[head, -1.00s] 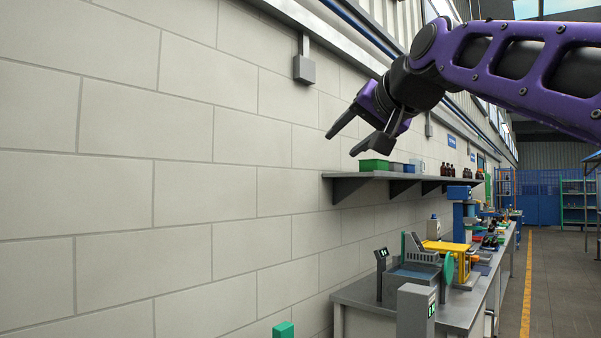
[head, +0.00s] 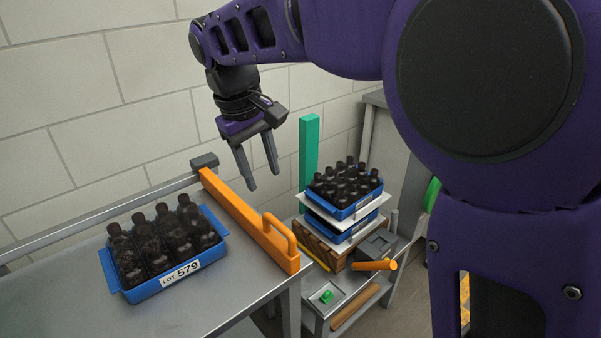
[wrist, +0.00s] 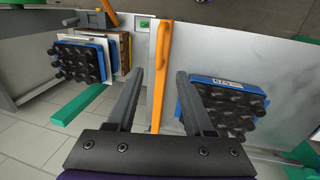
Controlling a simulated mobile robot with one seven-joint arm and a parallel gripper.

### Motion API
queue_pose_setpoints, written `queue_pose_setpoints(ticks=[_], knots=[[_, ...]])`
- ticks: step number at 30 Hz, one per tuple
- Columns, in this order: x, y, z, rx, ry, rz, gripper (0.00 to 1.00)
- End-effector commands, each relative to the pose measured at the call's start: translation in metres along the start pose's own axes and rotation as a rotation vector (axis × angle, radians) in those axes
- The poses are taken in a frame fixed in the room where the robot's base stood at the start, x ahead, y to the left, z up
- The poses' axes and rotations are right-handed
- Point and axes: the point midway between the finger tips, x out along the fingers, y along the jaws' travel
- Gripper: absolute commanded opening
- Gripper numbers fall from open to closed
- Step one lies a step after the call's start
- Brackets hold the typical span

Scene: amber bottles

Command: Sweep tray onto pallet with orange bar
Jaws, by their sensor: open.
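A blue tray (head: 151,286) of dark bottles, labelled LOT 579, sits on the grey table at the left in the head view; it also shows at the right in the wrist view (wrist: 227,85). The orange bar (head: 243,219) with a loop handle (head: 279,233) lies along the table's right edge, between the tray and the pallet. The wooden pallet stack (head: 322,247) stands right of the table, bearing blue trays of bottles with white sheets between. My gripper (head: 263,182) is open and empty, above and behind the bar; in the wrist view its fingers (wrist: 163,100) straddle the bar's line.
A green post (head: 309,150) stands behind the pallet. In front of the pallet are a small tray with a green item (head: 326,296), a grey box (head: 376,245) and an orange cylinder (head: 374,265). The grey table (head: 190,312) is bare in front of the tray. A rail runs along its back edge.

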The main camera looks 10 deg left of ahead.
Motion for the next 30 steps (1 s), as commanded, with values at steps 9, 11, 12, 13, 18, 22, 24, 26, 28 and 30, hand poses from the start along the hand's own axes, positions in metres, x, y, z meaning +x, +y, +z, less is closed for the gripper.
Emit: queue_pose_setpoints(ticks=[9, 11, 12, 13, 18, 22, 24, 26, 28, 30], knots=[[0.073, 0.0, 0.0, 0.002, -0.002, -0.001, 0.52], [0.085, 0.0, 0.0, 0.002, 0.0, -0.001, 0.52], [0.093, 0.0, 0.0, 0.002, -0.001, -0.001, 0.52], [0.099, 0.0, 0.0, 0.002, 0.0, -0.001, 0.52], [0.125, 0.0, -0.001, 0.002, 0.001, -0.001, 0.52], [0.136, 0.0, -0.001, 0.003, 0.003, -0.001, 0.52], [0.139, 0.0, -0.001, 0.003, 0.002, -0.001, 0.52], [0.14, 0.0, -0.001, 0.003, 0.003, 0.0, 0.52], [0.141, 0.0, -0.001, 0.003, 0.003, 0.0, 0.52], [0.141, 0.0, -0.001, 0.003, 0.004, 0.0, 0.52]])
